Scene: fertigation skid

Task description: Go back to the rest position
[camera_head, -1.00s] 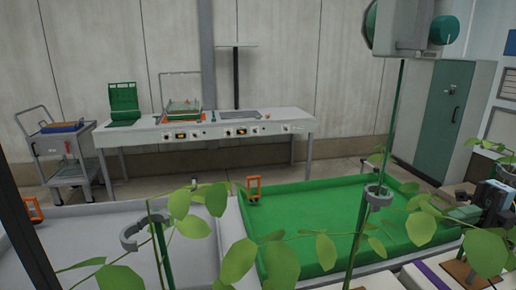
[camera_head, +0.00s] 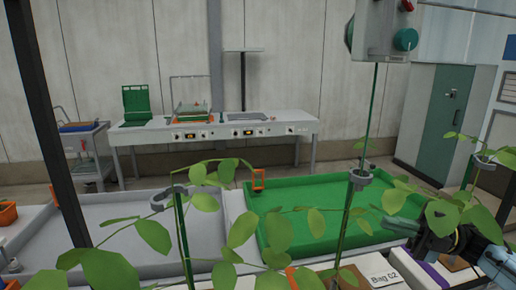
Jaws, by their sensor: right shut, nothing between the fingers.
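My right gripper (camera_head: 396,225) is in the lower right of the head view, with its arm coming in from the right edge. Its fingers point left, and it is shut and empty. It is beside the leafy plants, above the near right part of the green tray (camera_head: 310,205). Leaves cover part of its wrist. My left gripper is not in view.
Climbing plants on green stems with grey ring clips (camera_head: 168,197) stand close in front. A grey tray (camera_head: 120,222) lies left of the green one. A white bench (camera_head: 215,132) and a green cabinet (camera_head: 452,120) stand behind. A control box (camera_head: 385,35) hangs above.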

